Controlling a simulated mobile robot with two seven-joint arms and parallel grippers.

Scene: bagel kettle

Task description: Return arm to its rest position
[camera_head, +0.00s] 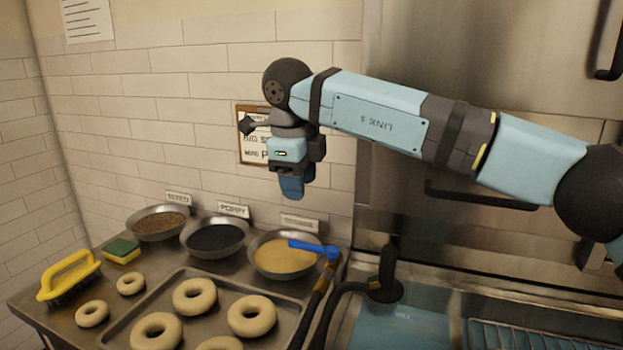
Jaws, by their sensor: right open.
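My right arm (385,122) comes in from the right and reaches across the upper middle of the view. My right gripper (291,190) points down at its end, in the air above and behind the seed bowls. It is open, and I see nothing held between its fingers. My left gripper is not in view.
Below stand a bowl of mixed seeds (160,226), a poppy bowl (214,240) and a third bowl of pale seeds (283,256). A blue-handled spray hose (312,247) rises beside them. A tray (237,284) holds several bagels. A yellow brush (68,279) and sponge (121,250) lie left.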

